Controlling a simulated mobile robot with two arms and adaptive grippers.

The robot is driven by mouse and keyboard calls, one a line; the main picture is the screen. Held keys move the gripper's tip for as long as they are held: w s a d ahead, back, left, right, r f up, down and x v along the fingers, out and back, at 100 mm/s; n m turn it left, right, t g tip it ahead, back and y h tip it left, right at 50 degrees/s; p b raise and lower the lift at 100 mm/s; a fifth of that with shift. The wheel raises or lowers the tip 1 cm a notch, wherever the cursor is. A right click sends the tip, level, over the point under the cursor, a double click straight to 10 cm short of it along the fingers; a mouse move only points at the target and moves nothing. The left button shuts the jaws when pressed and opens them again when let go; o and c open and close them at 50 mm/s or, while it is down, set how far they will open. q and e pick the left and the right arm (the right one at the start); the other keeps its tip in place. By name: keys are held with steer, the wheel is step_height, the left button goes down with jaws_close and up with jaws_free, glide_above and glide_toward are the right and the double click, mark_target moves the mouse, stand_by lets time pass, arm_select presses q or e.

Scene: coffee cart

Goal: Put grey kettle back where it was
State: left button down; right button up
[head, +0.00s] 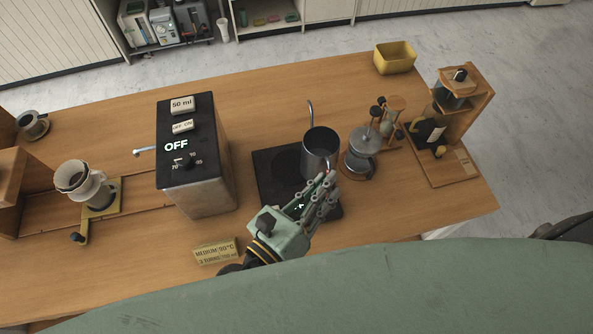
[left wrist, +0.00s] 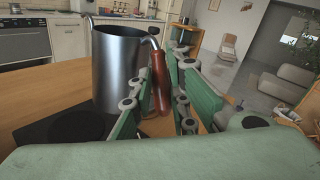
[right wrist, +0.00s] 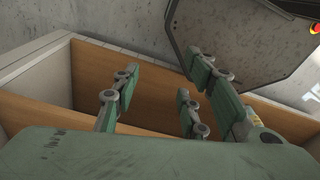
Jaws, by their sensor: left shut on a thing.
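The grey kettle (head: 321,143) is upright at the upper right of the black square hot plate (head: 268,190). I cannot tell if it touches the plate. It also shows in the left wrist view (left wrist: 118,75), with its spout behind on the left and its red-brown handle (left wrist: 160,82) towards me. My left gripper (head: 328,188) is shut on that handle, which is partly hidden by the fingers. My right gripper (right wrist: 150,100) shows only in the right wrist view, with fingers apart and nothing between them.
A black-topped boiler (head: 190,150) reading OFF stands left of the plate. A French press (head: 361,154) and an hourglass (head: 391,112) stand close right of the kettle. A sign (head: 216,251) lies in front. A yellow bin (head: 394,58) is at the back; the back middle is clear.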

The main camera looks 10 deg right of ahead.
mark_target(302, 167)
arm_select(q)
steer(key=w+a+f+b, duration=0.1)
steer(key=w, duration=0.1)
steer(key=w+a+f+b, duration=0.1)
steer(key=w+a+f, duration=0.1)
steer(key=w+a+f+b, duration=0.1)
steer(key=w, duration=0.1)
steer(key=shift+w+a+f+b, duration=0.1)
steer(key=shift+a+f+b, duration=0.2)
steer(key=shift+b, duration=0.1)
steer(key=f+b, duration=0.1)
steer(key=f, duration=0.1)
steer(key=w+f+b, duration=0.1)
steer(key=shift+w+a+f, duration=0.1)
steer(key=shift+a+f, duration=0.1)
steer(key=shift+f, duration=0.15)
steer(key=shift+f+b, duration=0.35)
steer(key=shift+f, duration=0.1)
steer(key=shift+w+d, duration=0.1)
arm_select(e)
step_height(302, 167, down, 7)
steer(key=shift+s+a+f, duration=0.15)
steer(key=shift+s+a, duration=0.2)
